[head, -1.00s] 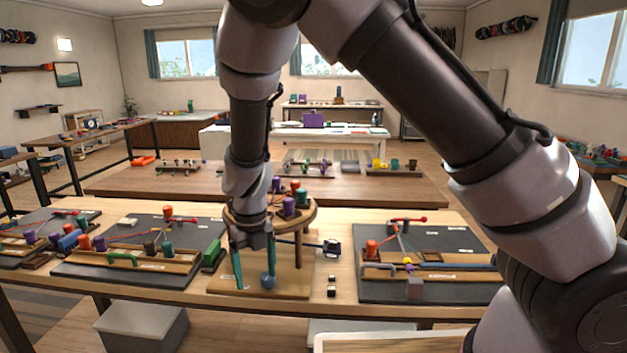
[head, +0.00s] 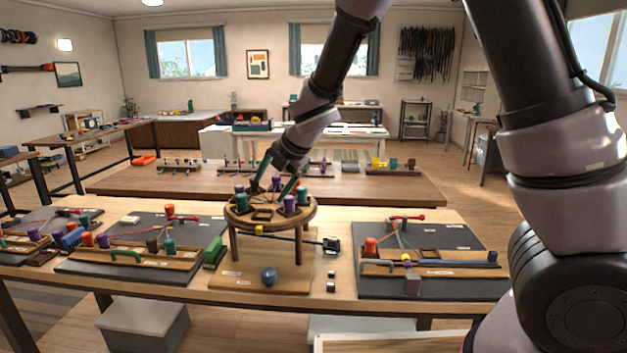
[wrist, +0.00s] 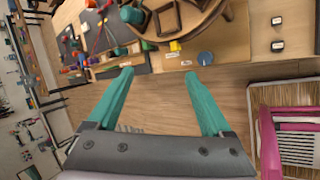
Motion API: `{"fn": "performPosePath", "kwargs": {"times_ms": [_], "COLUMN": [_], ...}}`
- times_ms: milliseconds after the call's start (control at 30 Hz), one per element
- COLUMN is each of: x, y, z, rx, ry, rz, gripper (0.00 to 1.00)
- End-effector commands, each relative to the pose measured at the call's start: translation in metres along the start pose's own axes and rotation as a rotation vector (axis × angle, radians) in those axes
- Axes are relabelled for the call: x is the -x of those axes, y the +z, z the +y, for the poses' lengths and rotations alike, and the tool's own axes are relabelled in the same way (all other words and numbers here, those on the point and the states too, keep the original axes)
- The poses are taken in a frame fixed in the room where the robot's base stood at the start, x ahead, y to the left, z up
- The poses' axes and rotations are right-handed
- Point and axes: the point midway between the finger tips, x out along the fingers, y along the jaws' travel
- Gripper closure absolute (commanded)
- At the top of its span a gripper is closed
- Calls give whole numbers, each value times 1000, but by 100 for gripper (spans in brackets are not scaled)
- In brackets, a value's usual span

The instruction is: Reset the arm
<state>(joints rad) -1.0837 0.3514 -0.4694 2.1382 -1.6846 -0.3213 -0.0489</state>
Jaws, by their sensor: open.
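My gripper (head: 276,186) is open and empty, with teal fingers apart. In the head view it is tilted and overlaps the top of the round wooden braiding stand (head: 268,222); I cannot tell how far from the stand it is. The stand carries several coloured bobbins, among them a purple one (head: 290,204) and a dark green one (head: 241,198). A yellow piece (head: 259,230) hangs at its front rim. A blue round weight (head: 268,277) rests on the base board in front. In the wrist view the open fingers (wrist: 158,73) have nothing between them; the stand (wrist: 222,12) lies beyond them.
Dark boards with cords and bobbins lie left (head: 150,232) and right (head: 420,275) of the stand on the front table. A second brown table (head: 390,188) stands behind with small racks.

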Motion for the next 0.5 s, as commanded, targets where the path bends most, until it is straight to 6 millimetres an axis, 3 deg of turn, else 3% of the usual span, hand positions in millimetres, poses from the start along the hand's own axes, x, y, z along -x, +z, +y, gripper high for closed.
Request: {"fn": "performPosePath", "kwargs": {"times_ms": [33, 167, 300, 400, 500], "x": [25, 93, 174, 234, 287], "y": [31, 104, 162, 184, 182], "z": [5, -3, -42, -85, -130], "rx": [-140, -547, -1002, -1349, -1694], "ry": [53, 172, 279, 344, 396], "rz": [-60, -221, -372, -459, -513], "gripper": [16, 16, 16, 16, 16]}}
